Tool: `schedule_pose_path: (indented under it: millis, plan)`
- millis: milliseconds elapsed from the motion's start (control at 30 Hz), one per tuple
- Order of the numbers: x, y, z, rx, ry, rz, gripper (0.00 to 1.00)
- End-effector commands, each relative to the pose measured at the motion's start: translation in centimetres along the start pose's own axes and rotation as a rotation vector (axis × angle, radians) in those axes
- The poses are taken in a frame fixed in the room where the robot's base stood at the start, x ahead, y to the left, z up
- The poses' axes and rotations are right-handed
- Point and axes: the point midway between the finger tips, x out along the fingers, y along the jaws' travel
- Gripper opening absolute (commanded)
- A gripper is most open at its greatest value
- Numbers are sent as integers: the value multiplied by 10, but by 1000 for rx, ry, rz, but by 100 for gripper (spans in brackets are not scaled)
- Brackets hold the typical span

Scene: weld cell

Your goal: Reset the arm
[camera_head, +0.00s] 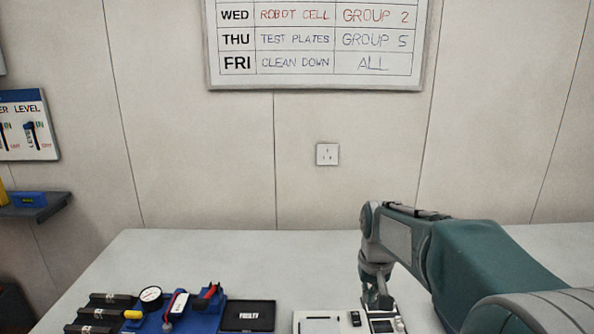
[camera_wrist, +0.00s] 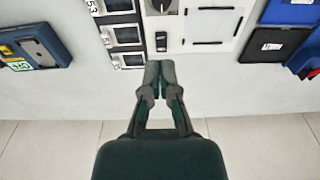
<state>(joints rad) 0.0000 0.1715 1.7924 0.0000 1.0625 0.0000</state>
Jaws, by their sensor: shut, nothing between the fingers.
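My arm reaches in from the lower right in the head view, teal and grey, bent so that my gripper (camera_head: 377,297) points down over the white panel on the bench. In the wrist view my gripper (camera_wrist: 159,66) is shut and empty, its two fingertips together. The fingertips lie over the lower edge of the white panel (camera_wrist: 215,35), beside a column of small dark-screened units. From these views I cannot tell whether the fingertips touch the panel.
The pale bench (camera_head: 250,255) stands against a panelled wall. A blue tray (camera_head: 205,318) with a gauge, dark cylinders and a black box (camera_head: 247,316) lie left of my gripper. A blue device (camera_wrist: 33,46) lies at the wrist view's left. A whiteboard (camera_head: 317,84) hangs above.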

Motion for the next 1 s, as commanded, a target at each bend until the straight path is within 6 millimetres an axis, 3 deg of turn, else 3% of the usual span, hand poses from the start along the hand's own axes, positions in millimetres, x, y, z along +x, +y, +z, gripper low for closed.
schedule_pose_path:
  millis: [200, 500, 767, 1000]
  plan:
    - [-37, 0, 46, 0, 81, 0, 0]
    - [-67, 0, 114, 0, 187, 0, 0]
    - [-75, 0, 173, 0, 281, 0, 0]
    - [-69, 0, 218, 0, 356, 0, 0]
